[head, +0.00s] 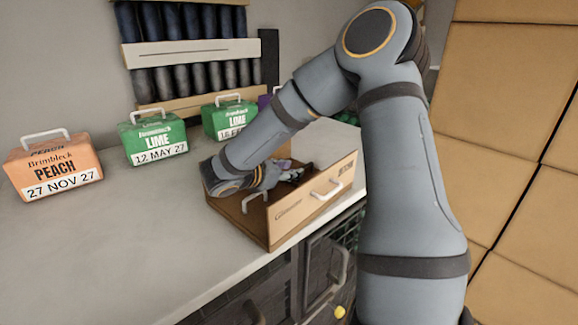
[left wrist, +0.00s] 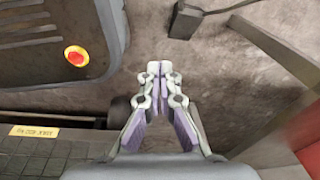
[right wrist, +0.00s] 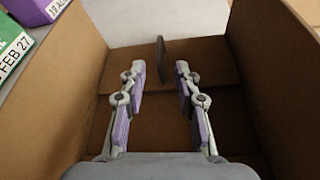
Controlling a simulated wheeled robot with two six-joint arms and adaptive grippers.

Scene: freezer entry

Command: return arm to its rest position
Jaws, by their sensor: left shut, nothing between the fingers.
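My right arm reaches across the head view, and its right gripper (head: 296,172) is inside an open cardboard box (head: 335,190) on the counter. The right wrist view shows this gripper (right wrist: 158,72) open, with nothing between its fingers, between the brown walls of the box (right wrist: 270,85). A small dark upright piece stands beyond the fingertips; I cannot tell what it is. My left gripper (left wrist: 162,70) is shut and empty above the floor in the left wrist view. The left arm is out of the head view.
On the grey counter (head: 130,240) stand a peach carton (head: 55,172), a lime carton (head: 156,143), another green carton (head: 228,122) and a purple one partly hidden by my arm. A rack (head: 190,55) is behind. Tan panels (head: 510,110) rise at right.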

